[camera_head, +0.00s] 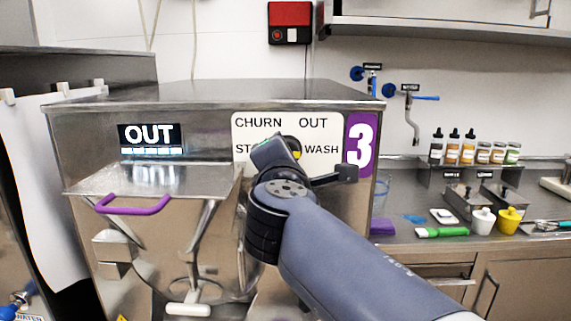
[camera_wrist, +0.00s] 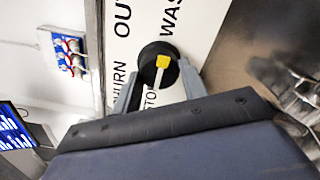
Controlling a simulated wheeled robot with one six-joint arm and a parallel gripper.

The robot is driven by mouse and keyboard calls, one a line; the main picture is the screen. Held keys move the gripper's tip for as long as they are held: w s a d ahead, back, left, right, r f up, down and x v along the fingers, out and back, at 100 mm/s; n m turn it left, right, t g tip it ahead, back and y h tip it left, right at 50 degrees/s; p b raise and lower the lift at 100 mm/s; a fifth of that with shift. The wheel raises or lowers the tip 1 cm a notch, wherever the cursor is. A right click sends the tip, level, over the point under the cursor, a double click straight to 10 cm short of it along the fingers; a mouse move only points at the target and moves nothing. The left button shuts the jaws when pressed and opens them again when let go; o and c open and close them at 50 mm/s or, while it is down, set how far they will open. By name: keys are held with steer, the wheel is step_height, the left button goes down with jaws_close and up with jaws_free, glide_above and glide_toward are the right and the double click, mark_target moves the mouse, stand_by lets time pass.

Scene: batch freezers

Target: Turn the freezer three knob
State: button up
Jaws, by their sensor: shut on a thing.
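Freezer three's knob (camera_head: 296,152) is round and black with a yellow mark, on a white panel (camera_head: 245,130) labelled CHURN, OUT, STOP and WASH. My gripper mostly covers it in the head view. In the wrist view the knob (camera_wrist: 150,54) shows almost whole, with the yellow mark (camera_wrist: 163,61) and a pale line running down from it. My gripper (camera_wrist: 157,82) has one finger on each side of the knob and is shut on it. The freezer's display (camera_head: 151,140) reads OUT. A purple 3 label (camera_head: 360,145) is right of the panel. Which label the knob points to is unclear.
A hopper lid with a purple handle (camera_head: 132,208) juts out left of my arm. On the right, a steel counter (camera_head: 440,240) holds bottles, jars, a green-handled tool (camera_head: 441,232) and white and yellow cups. A red and black box (camera_head: 290,22) hangs on the wall.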

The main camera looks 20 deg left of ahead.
stand_by(0.4)
steer(key=o, duration=1)
steer(key=shift+c, duration=0.2)
steer(key=b+v, duration=0.1)
steer(key=v, duration=0.9)
steer(key=shift+s, duration=0.4)
steer(key=p+x, duration=0.1)
steer(key=x, duration=1)
steer(key=shift+s+d+f, duration=0.1)
steer(key=shift+s, duration=0.05)
